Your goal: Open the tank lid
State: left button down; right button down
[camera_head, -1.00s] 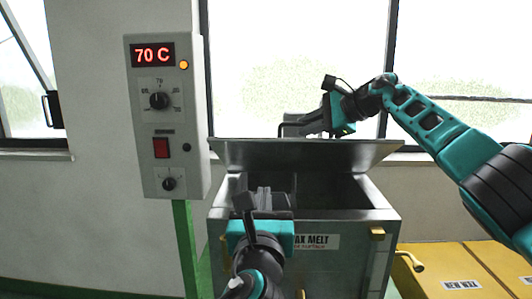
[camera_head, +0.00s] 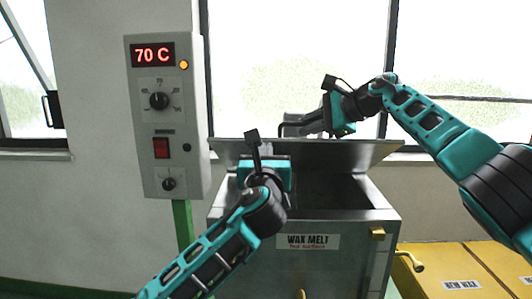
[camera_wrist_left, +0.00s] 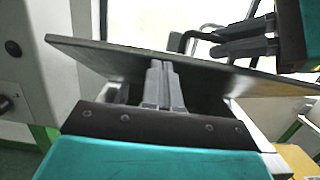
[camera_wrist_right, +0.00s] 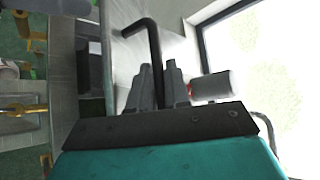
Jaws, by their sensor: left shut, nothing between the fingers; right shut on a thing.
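The steel wax tank (camera_head: 345,255), with a WAX MELT label, stands in the middle of the head view. Its lid (camera_head: 345,152) is raised and leans at the back, so the dark tank mouth (camera_head: 335,192) shows. My right gripper (camera_head: 304,127) is behind the lid's upper edge, shut on the dark bent lid handle (camera_wrist_right: 154,45). My left gripper (camera_wrist_left: 160,70) is shut and empty, in front of the lid's inner face in the left wrist view. I cannot tell if its fingertips touch the lid (camera_wrist_left: 115,58). In the head view the left wrist hides its fingers.
A grey control box (camera_head: 165,115) on a green post stands left of the tank and reads 70 C. Yellow boxes (camera_head: 455,270) marked NEW WAX are at the lower right. Windows are behind the tank. A brass-coloured valve (camera_head: 411,261) sticks out at the tank's right.

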pick_arm(q)
jog(key=shift+r, duration=0.1)
jog(key=shift+w+r, duration=0.35)
jog(key=shift+r, duration=0.3)
jog(key=shift+w+a+r, duration=0.2)
jog(key=shift+a+r, duration=0.05)
jog(key=shift+r, duration=0.05)
pick_arm(e)
jog(key=shift+a+f, duration=0.15)
jog(key=shift+a, duration=0.1)
jog(key=c, duration=1.5)
grip_release()
jog(key=shift+o, duration=0.6)
jog(key=shift+s+d, duration=0.1)
jog(key=shift+d, duration=0.05)
jog(key=shift+o, duration=1)
jog(key=shift+f, duration=0.1)
pick_arm(q)
jog(key=shift+d, duration=0.15)
pick_arm(e)
jog(key=shift+d, duration=0.15)
